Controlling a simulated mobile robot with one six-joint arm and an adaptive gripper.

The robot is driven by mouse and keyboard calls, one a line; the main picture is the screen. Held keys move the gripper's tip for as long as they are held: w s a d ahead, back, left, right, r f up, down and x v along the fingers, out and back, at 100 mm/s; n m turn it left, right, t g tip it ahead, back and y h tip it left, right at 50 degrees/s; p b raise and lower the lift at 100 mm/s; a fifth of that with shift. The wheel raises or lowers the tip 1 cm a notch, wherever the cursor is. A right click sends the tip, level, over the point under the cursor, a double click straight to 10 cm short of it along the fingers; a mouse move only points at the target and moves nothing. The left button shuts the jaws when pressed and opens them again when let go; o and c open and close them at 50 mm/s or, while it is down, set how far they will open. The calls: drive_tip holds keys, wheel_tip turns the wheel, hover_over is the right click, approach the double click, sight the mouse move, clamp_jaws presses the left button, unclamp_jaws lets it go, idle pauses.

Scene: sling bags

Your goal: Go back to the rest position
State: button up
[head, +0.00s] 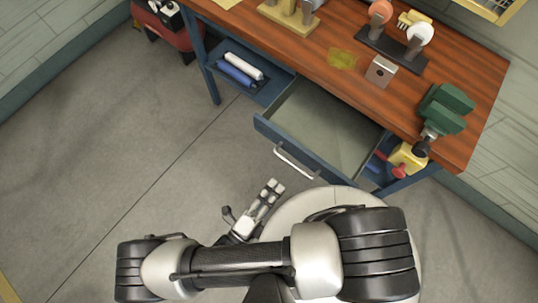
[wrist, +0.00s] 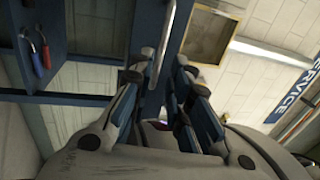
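My gripper (head: 274,188) is in front of the workbench, just below and left of the open drawer's handle in the head view. My arm is folded across the bottom of that view. In the wrist view, my gripper's two fingers (wrist: 162,75) stand apart with a gap between them, and I see nothing held. The drawer (head: 322,127) is pulled out and looks empty.
The wooden workbench (head: 310,65) carries a green vise (head: 446,106), a metal block (head: 381,71) and a dark stand (head: 390,47). A blue shelf (head: 262,88) holds rolls. A red box (head: 175,32) stands at the upper left. The floor (head: 110,150) at left is clear.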

drive_tip(key=shift+v, duration=1.15)
